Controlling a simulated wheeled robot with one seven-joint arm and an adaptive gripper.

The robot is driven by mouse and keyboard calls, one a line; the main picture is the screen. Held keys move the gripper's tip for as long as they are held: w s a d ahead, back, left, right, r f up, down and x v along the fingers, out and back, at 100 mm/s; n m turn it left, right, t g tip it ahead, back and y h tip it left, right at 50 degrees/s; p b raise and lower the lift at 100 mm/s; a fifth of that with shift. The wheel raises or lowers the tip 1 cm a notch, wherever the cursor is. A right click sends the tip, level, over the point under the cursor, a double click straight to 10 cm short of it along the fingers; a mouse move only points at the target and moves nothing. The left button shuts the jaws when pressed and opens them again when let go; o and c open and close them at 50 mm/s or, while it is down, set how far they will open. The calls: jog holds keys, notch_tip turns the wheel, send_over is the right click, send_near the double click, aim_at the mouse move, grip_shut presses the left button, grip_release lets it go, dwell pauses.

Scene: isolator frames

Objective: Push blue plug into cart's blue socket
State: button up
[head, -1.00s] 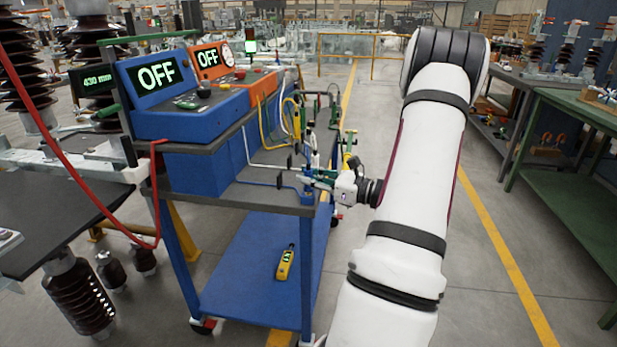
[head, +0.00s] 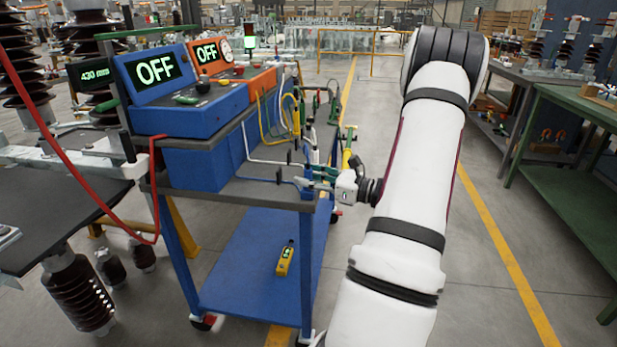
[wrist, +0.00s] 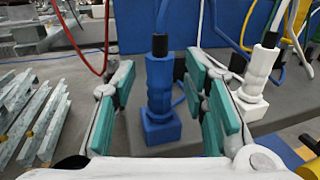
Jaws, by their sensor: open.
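The blue plug (wrist: 159,82) stands upright in the wrist view, with a dark collar and a blue cable at its top. Its lower end meets a square blue base, the blue socket (wrist: 161,129), on the cart's grey top. I cannot tell how deep the plug sits. My gripper (wrist: 166,112) is open, its teal-padded fingers on either side of the plug, with a visible gap on the left; the right finger is close to it. In the head view my gripper (head: 316,178) is at the cart's right front corner, where the plug is too small to make out clearly.
A white plug (wrist: 259,72) stands just right of the right finger. The cart (head: 262,255) carries blue and orange units reading OFF (head: 156,69). A yellow pendant (head: 285,259) lies on its lower shelf. Metal bars (wrist: 35,115) are at left. Floor right of my arm is clear.

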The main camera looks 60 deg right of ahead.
jog(key=s+d, duration=0.1)
jog(key=s, duration=1)
jog(key=shift+s+d, duration=0.25)
jog(key=shift+s, duration=0.1)
